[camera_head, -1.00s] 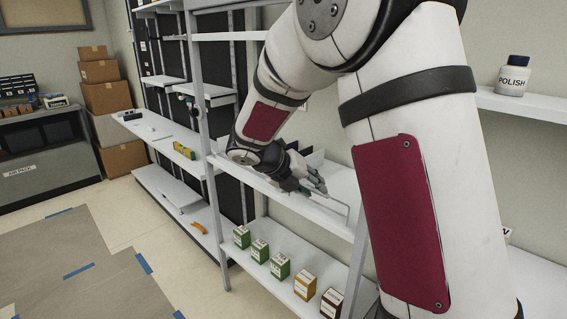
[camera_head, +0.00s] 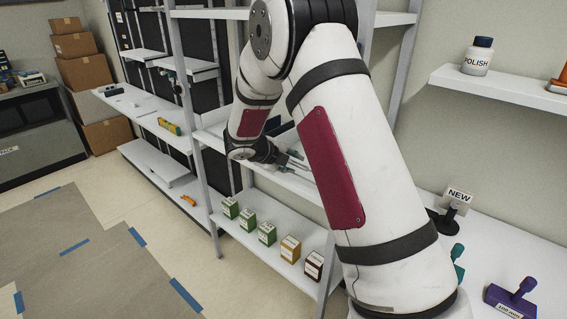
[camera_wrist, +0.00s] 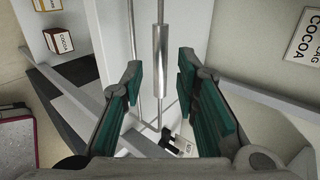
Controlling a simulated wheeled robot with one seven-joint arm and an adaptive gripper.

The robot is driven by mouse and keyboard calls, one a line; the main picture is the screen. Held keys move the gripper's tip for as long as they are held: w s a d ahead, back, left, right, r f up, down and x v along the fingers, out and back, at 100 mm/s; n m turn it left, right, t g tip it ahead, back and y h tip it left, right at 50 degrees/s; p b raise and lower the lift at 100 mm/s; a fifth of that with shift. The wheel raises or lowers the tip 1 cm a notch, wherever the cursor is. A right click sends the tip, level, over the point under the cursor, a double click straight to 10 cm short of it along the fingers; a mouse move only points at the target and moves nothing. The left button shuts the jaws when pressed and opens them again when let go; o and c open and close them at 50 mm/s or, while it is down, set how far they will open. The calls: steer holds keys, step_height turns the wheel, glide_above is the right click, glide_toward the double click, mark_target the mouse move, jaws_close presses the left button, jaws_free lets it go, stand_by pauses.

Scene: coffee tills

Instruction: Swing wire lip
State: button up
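The wire lip (camera_wrist: 160,55) shows in the wrist view as a thin grey metal rod frame with a thicker silver cylindrical grip. The grip lies in line with the gap between my fingers. My gripper (camera_wrist: 160,78) is open, with a green pad on each side and clear space between pads and grip. I cannot tell how deep the grip sits between them. In the head view my gripper (camera_head: 297,166) is at the middle white shelf of the rack; my arm hides much of that shelf and most of the wire lip.
Green boxes (camera_head: 267,233), a yellow box (camera_head: 290,249) and a brown box (camera_head: 314,265) stand on the shelf below. The rack's grey upright (camera_head: 203,180) is left of my gripper. A polish bottle (camera_head: 478,57), a NEW sign (camera_head: 459,196) and a purple tool (camera_head: 512,300) are at right.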

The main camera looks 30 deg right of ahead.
steer(key=b+x, duration=0.1)
steer(key=x, duration=0.1)
steer(key=shift+w+d+f, duration=0.15)
steer(key=shift+d+f, duration=0.05)
steer(key=shift+f, duration=0.1)
steer(key=shift+r, duration=0.1)
jaws_close()
steer(key=shift+s+a, duration=0.45)
steer(key=shift+a, duration=0.25)
steer(key=shift+p, duration=0.3)
steer(key=shift+s+a+f, duration=0.3)
steer(key=shift+a+f, duration=0.2)
steer(key=shift+a, duration=0.2)
